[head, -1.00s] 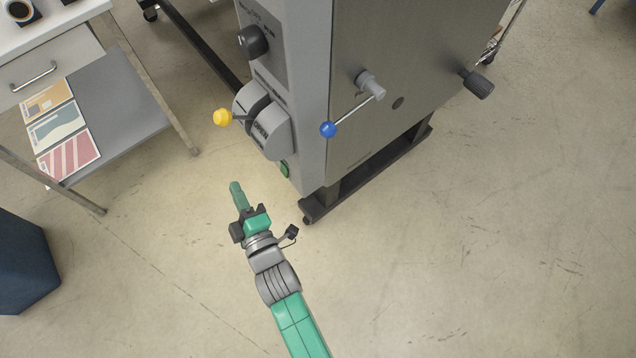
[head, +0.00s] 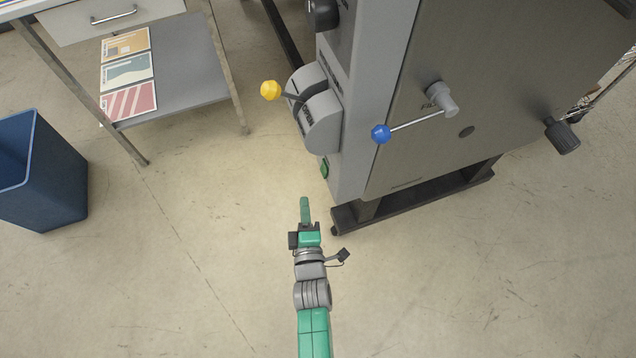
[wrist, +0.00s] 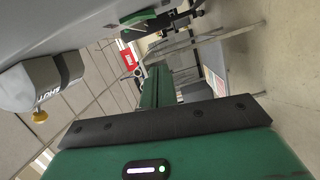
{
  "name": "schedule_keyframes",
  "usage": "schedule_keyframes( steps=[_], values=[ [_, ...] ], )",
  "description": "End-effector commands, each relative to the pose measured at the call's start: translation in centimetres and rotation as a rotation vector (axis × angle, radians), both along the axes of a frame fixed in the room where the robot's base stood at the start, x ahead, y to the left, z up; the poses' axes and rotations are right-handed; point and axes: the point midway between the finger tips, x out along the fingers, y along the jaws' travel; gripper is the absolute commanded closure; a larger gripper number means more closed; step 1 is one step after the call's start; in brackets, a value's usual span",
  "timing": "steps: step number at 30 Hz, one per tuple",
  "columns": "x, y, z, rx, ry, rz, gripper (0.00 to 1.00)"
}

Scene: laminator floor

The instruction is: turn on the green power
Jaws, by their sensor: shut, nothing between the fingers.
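The green power switch (head: 324,167) is a small green rocker low on the narrow grey side of the laminator (head: 365,110), under the yellow-knobbed lever. It also shows in the wrist view as a green piece in a dark frame (wrist: 138,19) near the top. Whether it is on cannot be told. My gripper (head: 305,200) is shut and empty, its green fingers pointing up the picture, just below and left of the switch and apart from it. In the wrist view the shut green fingers (wrist: 158,88) point away from the camera, below the switch in the picture.
A yellow-knobbed lever (head: 270,90) sticks out left above the switch. A blue-knobbed lever (head: 381,134) is on the front panel. A dark foot (head: 410,202) runs under the machine. A cart shelf (head: 190,70) and blue bin (head: 70,180) stand left. Floor around my gripper is clear.

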Motion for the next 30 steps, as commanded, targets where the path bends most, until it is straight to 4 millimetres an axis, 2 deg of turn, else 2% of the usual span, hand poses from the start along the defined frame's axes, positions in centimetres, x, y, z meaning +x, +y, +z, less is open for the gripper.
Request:
schedule_keyframes(
  steps=[1, 8, 9, 12, 18, 30],
  values=[
    [1.2, 0.2, -0.2, 0.001, -0.003, 0.001, 1.0],
    [6.1, 0.4, -0.3, 0.0, -0.001, -0.001, 1.0],
    [6.4, -0.4, -0.1, 0.0, 0.001, -0.006, 1.0],
    [6.7, -1.9, -0.2, -0.001, 0.001, -0.006, 1.0],
    [7.1, -3.3, -0.6, 0.0, 0.0, -0.003, 1.0],
    [7.2, -3.1, -0.8, -0.006, -0.002, 0.005, 1.0]
  ],
)
